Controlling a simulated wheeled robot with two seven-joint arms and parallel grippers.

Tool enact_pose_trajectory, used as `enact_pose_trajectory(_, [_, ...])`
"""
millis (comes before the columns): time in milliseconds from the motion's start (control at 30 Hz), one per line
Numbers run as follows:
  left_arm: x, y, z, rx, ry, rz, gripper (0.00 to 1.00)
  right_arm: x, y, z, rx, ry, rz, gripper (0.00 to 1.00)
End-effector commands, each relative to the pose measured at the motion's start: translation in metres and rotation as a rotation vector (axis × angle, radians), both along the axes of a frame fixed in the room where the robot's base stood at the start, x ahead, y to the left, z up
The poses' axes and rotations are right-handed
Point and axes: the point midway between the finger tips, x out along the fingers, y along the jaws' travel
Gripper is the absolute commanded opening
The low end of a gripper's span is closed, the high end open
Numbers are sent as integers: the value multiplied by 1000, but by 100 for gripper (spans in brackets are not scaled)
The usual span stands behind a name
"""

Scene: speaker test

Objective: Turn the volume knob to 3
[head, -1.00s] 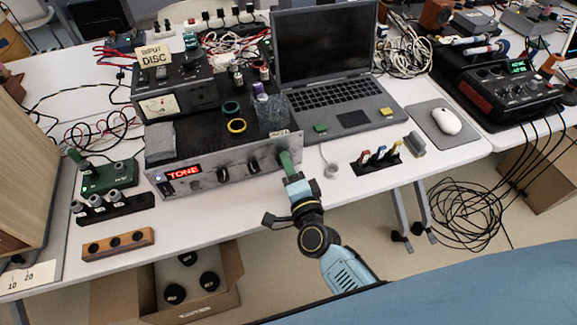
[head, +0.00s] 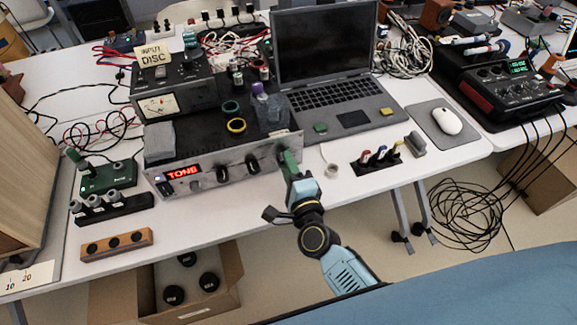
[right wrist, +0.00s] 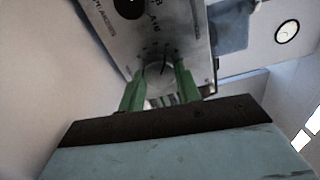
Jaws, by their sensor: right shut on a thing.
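The amplifier (head: 238,161) has a silver front with a lit red display (head: 184,172) reading TONE. Several dark knobs stand along its front. My right gripper (head: 287,160) reaches its right end, and its green fingers are shut on the volume knob there. In the right wrist view, the fingers (right wrist: 160,82) lie on both sides of the round grey volume knob (right wrist: 158,76), which has a dark line on its face. Small marks surround the knob, but I cannot read its setting. The gripper hides the knob in the head view. My left gripper is not in view.
A laptop (head: 335,97) stands behind, right of the amplifier. A wooden block with holes (head: 117,244) lies at the table's front left.

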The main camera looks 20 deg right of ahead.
Motion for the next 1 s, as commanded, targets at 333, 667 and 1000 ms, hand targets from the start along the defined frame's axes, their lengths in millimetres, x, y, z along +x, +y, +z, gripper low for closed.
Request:
enact_pose_trajectory(333, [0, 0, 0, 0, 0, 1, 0, 0, 0, 0, -1, 1, 1, 55])
enact_pose_trajectory(667, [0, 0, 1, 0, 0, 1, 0, -9, 0, -1, -2, 3, 1, 55])
enact_pose_trajectory(1000, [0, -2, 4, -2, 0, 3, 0, -80, -3, -1, -3, 5, 3, 55])
